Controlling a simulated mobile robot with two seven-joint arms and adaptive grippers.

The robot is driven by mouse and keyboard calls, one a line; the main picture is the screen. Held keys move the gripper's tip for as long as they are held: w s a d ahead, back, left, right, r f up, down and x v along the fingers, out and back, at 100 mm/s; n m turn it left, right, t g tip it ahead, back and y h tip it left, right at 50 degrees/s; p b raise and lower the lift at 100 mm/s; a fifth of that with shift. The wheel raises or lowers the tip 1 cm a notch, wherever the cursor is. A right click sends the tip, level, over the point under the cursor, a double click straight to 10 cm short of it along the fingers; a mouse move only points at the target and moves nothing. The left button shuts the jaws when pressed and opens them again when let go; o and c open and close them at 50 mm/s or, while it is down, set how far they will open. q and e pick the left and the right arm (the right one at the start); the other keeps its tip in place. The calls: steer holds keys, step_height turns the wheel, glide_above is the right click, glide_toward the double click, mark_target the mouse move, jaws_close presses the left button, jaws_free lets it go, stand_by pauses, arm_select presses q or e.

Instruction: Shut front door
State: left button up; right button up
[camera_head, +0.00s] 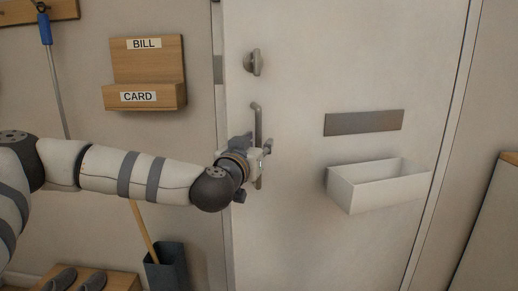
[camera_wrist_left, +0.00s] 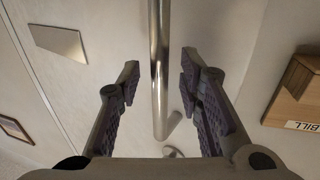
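The white front door (camera_head: 300,230) fills the middle of the head view. Its left edge lies close to the frame; I cannot tell whether it is fully closed. A vertical metal bar handle (camera_head: 257,118) is near that edge, below a round lock knob (camera_head: 253,62). My left gripper (camera_head: 264,150) is at the handle and hides part of it. In the left wrist view, the handle (camera_wrist_left: 160,60) runs between the two open fingers (camera_wrist_left: 159,82), with a gap on each side. My right gripper is not in view.
A metal mail slot plate (camera_head: 363,123) and a white box (camera_head: 376,187) are on the door. A wooden letter holder (camera_head: 146,73) hangs on the wall at left. A dark umbrella bin (camera_head: 168,266) and a shoe rack (camera_head: 120,281) stand below my left arm.

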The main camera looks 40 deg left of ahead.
arm_select(q)
steer(key=shift+w+a, duration=0.1)
steer(key=shift+w, duration=0.35)
steer(key=shift+c, duration=0.3)
